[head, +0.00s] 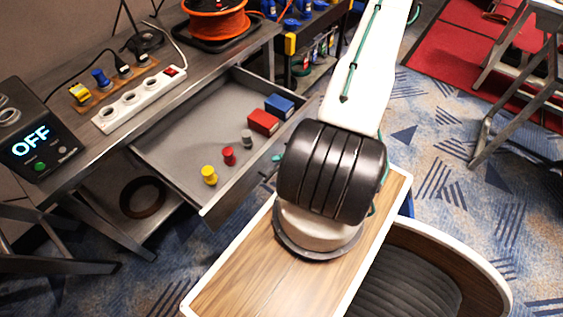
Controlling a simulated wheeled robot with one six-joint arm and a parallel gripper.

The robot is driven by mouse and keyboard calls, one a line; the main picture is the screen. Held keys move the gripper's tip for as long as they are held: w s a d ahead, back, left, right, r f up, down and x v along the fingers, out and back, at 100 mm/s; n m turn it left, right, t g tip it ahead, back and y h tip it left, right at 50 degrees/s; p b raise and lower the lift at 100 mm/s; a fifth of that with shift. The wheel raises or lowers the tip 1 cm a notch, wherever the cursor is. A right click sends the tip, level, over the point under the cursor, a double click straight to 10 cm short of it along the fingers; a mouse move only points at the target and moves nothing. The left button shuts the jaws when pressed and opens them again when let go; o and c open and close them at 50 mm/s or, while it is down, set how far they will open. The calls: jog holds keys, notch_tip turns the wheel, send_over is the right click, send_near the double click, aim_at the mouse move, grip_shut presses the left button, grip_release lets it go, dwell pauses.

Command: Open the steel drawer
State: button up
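The steel drawer (182,170) stands pulled out from under the grey bench on the left, and its inside shows from above. It holds a yellow peg (209,175), a red peg (229,156), a grey peg (247,138), a red box (263,122) and a blue box (279,105). The right part of the drawer's front is close to my arm's dark shoulder in the picture. No handle can be made out clearly. My arm's white link runs up to the top edge of the picture. My gripper does not show.
On the bench stand a power strip (138,99), a control box reading OFF (35,140) and an orange cable reel (215,20). A dark ring (142,197) lies below the bench. A trestle (520,90) stands at right; patterned carpet between is clear.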

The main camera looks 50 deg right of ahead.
jog(key=v, duration=0.7)
jog(key=shift+s+d, duration=0.2)
jog(key=shift+s, duration=0.05)
jog(key=w+a+r+n+g+h, duration=0.15)
jog(key=w+r+n+g, duration=0.25)
jog(key=r+n, duration=0.45)
jog(key=w+a+r+n+g, duration=0.3)
jog(key=r+n+g, duration=0.2)
jog(key=r+n, duration=0.3)
jog(key=w+a+r+n+g+h, duration=0.15)
jog(key=w+r+n+g, duration=0.25)
jog(key=r+n, duration=0.4)
jog(key=s+a+r+n+t+h, duration=0.1)
jog(key=s+a+r+n+h, duration=0.3)
jog(key=a+r+n, duration=0.4)
jog(key=s+a+r+n+t+h, duration=0.2)
jog(key=s+a+r+n+h, duration=0.2)
jog(key=a+r+n, duration=0.4)
jog(key=shift+s+r+n+h, duration=0.3)
jog(key=shift+r+n, duration=0.95)
jog(key=shift+n, duration=1.7)
